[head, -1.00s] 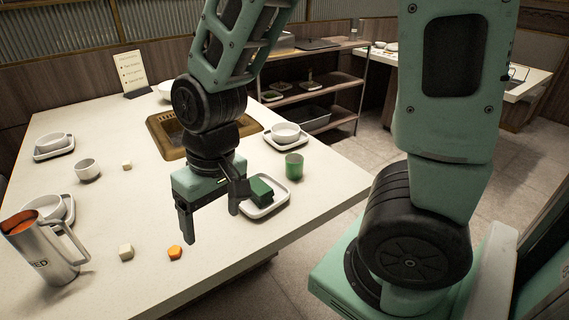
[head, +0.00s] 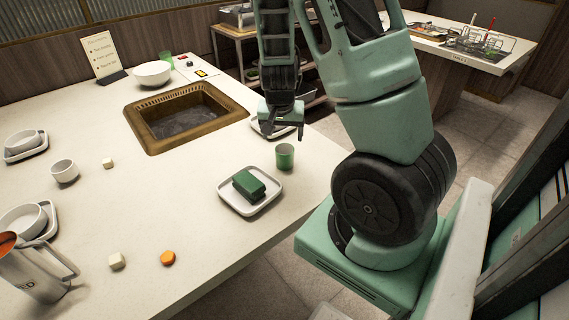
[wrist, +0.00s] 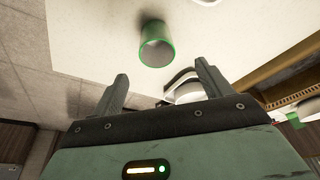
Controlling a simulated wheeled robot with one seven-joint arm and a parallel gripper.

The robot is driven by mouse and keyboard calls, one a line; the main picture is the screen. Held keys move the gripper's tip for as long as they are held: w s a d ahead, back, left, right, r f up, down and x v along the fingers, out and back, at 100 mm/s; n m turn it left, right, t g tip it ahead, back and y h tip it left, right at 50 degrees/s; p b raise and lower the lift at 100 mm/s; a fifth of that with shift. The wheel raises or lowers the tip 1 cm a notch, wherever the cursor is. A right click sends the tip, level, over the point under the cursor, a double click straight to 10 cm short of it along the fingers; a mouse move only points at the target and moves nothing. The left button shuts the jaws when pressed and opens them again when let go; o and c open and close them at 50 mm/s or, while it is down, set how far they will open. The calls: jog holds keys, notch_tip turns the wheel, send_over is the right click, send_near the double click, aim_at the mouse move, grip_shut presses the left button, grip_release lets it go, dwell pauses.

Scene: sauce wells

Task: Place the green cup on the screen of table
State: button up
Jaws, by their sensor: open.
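A green cup (head: 284,156) stands upright near the table's right edge, just behind a square tray with a green block. In the wrist view the cup (wrist: 155,50) is beyond my fingertips, apart from them. My gripper (head: 281,134) is open and empty, beyond the cup in the head view; its fingers also show in the wrist view (wrist: 163,84). A second green cup (head: 165,59) stands at the back of the table.
A sunken basin (head: 145,133) lies mid-table, with a white bowl (head: 152,73) and menu card (head: 100,54) behind. The green block (head: 249,184) sits on its tray (head: 232,199). Another tray (head: 262,125) is partly hidden by my gripper. A steel pitcher (head: 35,275) stands front left.

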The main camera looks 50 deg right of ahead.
aim_at(285, 152)
jog(key=x, duration=0.4)
jog(key=shift+w+d+f+b, duration=0.1)
jog(key=shift+f+b, duration=0.25)
jog(key=shift+s+x, duration=0.15)
jog(key=shift+x, duration=1.2)
jog(key=shift+s+x, duration=0.1)
jog(key=shift+x, duration=1.2)
jog(key=c, duration=1.2)
jog(key=shift+r, duration=0.15)
